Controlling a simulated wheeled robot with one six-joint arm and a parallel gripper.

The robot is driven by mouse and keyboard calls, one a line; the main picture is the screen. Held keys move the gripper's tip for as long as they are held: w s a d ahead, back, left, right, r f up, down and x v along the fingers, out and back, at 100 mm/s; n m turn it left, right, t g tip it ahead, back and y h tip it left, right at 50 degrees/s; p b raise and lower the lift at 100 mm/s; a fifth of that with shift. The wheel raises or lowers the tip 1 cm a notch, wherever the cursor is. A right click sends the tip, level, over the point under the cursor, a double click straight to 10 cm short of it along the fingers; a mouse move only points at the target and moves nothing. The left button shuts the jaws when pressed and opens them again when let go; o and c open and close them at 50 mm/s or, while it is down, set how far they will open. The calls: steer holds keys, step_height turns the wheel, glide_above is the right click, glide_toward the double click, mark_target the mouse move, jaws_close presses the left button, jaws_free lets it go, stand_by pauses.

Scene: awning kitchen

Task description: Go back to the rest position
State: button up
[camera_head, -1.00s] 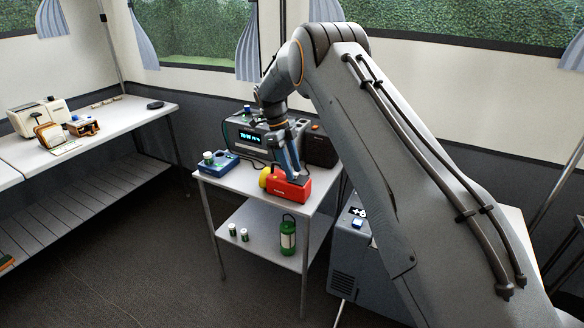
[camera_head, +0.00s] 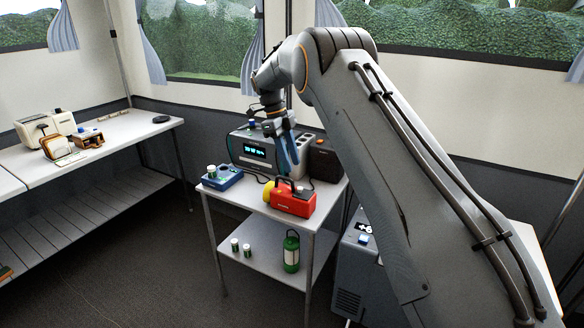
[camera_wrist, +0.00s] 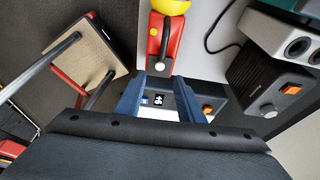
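My gripper (camera_head: 290,150) is raised above the small grey table (camera_head: 262,210), in front of the teal and grey power unit. In the wrist view its two blue fingers (camera_wrist: 159,100) stand apart with nothing between them. A red flashlight with a yellow head (camera_head: 293,203) lies on the table below my gripper, apart from it. In the wrist view the red flashlight (camera_wrist: 173,45) is just past the fingertips.
The power unit (camera_head: 243,165), a dark speaker-like box (camera_head: 325,164) and a blue charger (camera_head: 220,185) share the tabletop. A green lantern (camera_head: 291,252) stands on the lower shelf. A grey cabinet (camera_head: 352,290) stands to the right. Floor is free at the left.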

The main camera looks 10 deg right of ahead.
steer(key=s+d+n+y, duration=0.1)
steer(key=s+d+n, duration=0.1)
steer(key=s+n, duration=0.6)
steer(key=s+d+f+n+t+y, duration=0.1)
steer(key=s+d+n, duration=0.2)
steer(key=s+n, duration=0.5)
steer(key=s+d+f+n+t+y, duration=0.1)
steer(key=s+d+n, duration=0.2)
steer(key=s+n, duration=0.6)
steer(key=s, duration=1.6)
steer(key=shift+s+d+f, duration=0.15)
steer(key=shift+s, duration=0.15)
